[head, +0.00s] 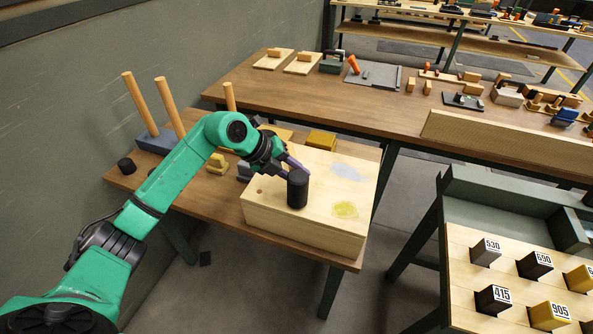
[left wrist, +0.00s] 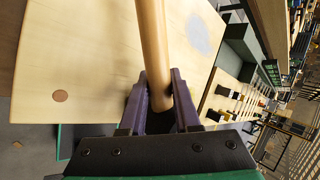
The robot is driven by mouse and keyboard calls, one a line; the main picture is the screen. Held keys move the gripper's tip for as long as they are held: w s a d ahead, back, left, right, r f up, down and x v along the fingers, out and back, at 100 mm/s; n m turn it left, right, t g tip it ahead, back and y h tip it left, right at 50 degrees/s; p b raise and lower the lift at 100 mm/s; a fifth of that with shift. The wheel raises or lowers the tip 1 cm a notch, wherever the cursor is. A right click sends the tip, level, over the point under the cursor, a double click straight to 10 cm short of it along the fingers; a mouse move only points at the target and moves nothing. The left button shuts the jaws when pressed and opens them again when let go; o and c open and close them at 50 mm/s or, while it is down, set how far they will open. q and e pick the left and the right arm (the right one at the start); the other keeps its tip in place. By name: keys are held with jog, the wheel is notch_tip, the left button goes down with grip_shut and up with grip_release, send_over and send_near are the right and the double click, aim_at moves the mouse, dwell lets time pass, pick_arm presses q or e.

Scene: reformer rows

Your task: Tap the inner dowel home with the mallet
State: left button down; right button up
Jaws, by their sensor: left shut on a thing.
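My left gripper (head: 291,164) is over the pale wooden block (head: 305,232) on the small table, its purple fingers shut on the mallet's round wooden handle. The handle (left wrist: 152,45) runs up between the fingers in the left wrist view. The black cylindrical mallet head (head: 298,189) shows in the head view over the block's top; whether it touches cannot be told. A round brown dowel end (left wrist: 60,96) shows in the block's top in the left wrist view, beside the gripper and apart from it. It looks about level with the surface. My right gripper is not in view.
The block's top has a grey-blue patch (head: 347,171) and a yellow patch (head: 344,209). Tall pegs on a blue base (head: 157,141) and a small black cylinder (head: 126,166) stand at the left. A bench with numbered blocks (head: 493,300) stands at right.

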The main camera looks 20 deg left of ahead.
pick_arm(q)
notch_tip(320, 180, up, 4)
jog(key=p, duration=0.2)
jog(key=shift+p, duration=0.3)
jog(key=shift+r+t, duration=0.25)
jog(key=shift+t, duration=0.05)
notch_tip(320, 180, down, 6)
jog(key=b, duration=0.5)
jog(key=shift+f, duration=0.2)
jog(key=shift+r+p, duration=0.5)
jog(key=shift+r, duration=0.1)
notch_tip(320, 180, up, 4)
jog(key=p, duration=0.3)
jog(key=shift+r+p, duration=0.1)
jog(key=shift+p, duration=0.25)
